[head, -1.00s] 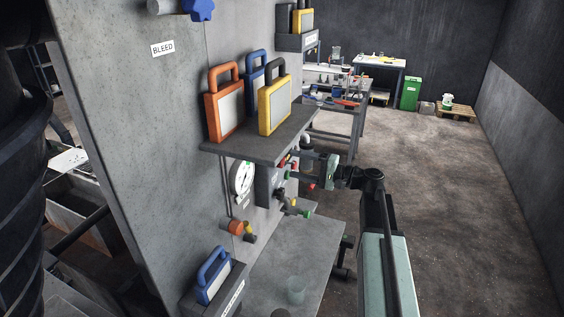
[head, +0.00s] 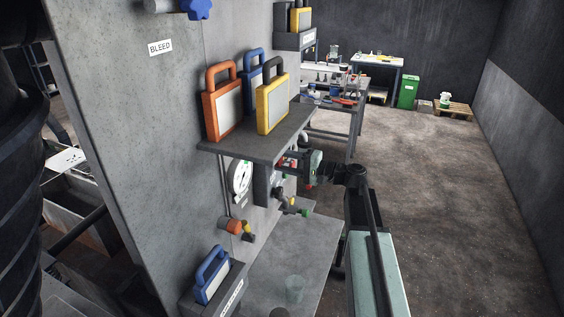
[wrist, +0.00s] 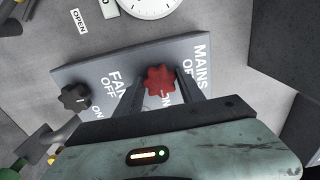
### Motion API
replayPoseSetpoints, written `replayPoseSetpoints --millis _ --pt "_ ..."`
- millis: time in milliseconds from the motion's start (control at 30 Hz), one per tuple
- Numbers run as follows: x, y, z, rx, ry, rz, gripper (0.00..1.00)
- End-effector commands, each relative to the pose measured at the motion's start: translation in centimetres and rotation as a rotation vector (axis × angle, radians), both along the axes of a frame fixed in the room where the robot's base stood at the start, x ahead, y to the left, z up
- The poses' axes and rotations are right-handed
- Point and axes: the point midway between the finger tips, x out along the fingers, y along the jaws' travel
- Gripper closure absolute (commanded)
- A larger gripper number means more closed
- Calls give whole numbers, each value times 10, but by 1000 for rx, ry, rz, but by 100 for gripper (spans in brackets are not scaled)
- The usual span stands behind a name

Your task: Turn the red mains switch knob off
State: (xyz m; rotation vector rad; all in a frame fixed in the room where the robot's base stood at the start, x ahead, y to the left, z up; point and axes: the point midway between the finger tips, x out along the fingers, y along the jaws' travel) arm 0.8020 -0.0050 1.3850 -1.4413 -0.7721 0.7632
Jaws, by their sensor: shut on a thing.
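The red mains switch knob (wrist: 160,80) sits on a grey switch panel (wrist: 90,66), beside the MAINS lettering in the wrist view. My gripper (wrist: 161,84) has its two dark fingers on either side of the knob and is shut on it. A black knob (wrist: 74,97) is on the same panel to the left, by the FAN label. In the head view my gripper (head: 288,161) is at the wall panel under the shelf. The red knob is mostly hidden there by the gripper and shelf.
A grey shelf (head: 262,150) carrying orange, blue and yellow padlock-like cases overhangs the panel. A round gauge (head: 240,180) and valves with orange (head: 233,226) and green (head: 304,212) ends are nearby. Open floor lies to the right.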

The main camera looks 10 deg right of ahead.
Motion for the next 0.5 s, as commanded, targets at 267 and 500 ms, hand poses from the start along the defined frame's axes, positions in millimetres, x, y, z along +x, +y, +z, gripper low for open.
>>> replayPoseSetpoints --millis 267,500 --pt "1 -1 0 -63 -93 0 95" --pt "1 -1 0 -175 -262 0 95"
